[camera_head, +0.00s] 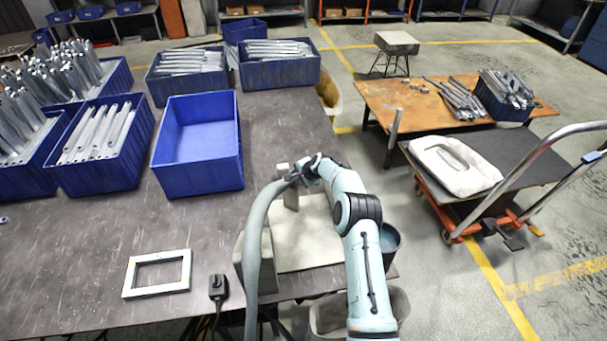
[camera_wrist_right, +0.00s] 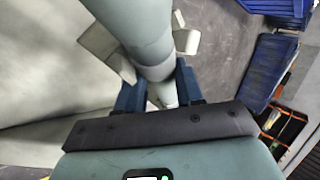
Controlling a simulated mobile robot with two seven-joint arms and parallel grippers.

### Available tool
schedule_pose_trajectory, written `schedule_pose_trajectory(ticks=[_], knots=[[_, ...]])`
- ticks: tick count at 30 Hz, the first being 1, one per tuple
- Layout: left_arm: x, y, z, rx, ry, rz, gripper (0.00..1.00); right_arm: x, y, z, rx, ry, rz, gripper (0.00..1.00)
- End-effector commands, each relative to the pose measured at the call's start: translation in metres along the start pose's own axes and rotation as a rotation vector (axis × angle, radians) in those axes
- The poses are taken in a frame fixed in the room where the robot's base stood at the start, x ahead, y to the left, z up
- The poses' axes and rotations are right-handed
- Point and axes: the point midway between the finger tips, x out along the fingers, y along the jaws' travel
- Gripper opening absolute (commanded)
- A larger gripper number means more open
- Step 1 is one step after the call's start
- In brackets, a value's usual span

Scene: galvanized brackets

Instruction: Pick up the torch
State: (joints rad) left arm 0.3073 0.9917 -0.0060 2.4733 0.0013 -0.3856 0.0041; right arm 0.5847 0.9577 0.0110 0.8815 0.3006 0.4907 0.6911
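The torch (camera_head: 257,225) is a long grey-green tube curving up from the front edge of the dark table to my right gripper (camera_head: 305,174). In the right wrist view the torch (camera_wrist_right: 150,35) comes down from the top and narrows between the two blue fingers of my right gripper (camera_wrist_right: 161,92). The fingers lie close against both its sides, shut on it. Its tip shows just past them. Small beige blocks (camera_wrist_right: 101,42) stand on either side of the torch. My left gripper is not in view.
A pale plate (camera_head: 300,240) lies under my right arm. An empty blue bin (camera_head: 197,182) and several bins of metal parts stand left and behind. A white frame (camera_head: 130,282) and a small black device (camera_head: 217,288) lie front left. The table's middle is clear.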

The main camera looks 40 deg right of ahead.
Motion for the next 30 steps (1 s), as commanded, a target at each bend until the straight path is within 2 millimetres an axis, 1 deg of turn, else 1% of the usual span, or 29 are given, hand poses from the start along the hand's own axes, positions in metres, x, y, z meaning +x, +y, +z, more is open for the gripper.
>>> schedule_pose_trajectory(ticks=[11,17,20,23,30], knots=[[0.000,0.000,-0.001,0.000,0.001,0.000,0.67,-0.001,-0.002,0.001,-0.001,-0.001,0.000,0.06],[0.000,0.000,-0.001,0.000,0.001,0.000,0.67,-0.012,-0.011,0.001,-0.002,-0.001,-0.002,0.06],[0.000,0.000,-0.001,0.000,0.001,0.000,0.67,-0.024,-0.021,0.000,-0.003,0.001,-0.004,0.06],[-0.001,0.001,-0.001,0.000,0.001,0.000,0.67,-0.040,-0.035,0.000,-0.004,0.001,-0.006,0.06],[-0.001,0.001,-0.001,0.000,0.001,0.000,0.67,-0.087,-0.075,0.000,-0.005,0.003,-0.007,0.06]])
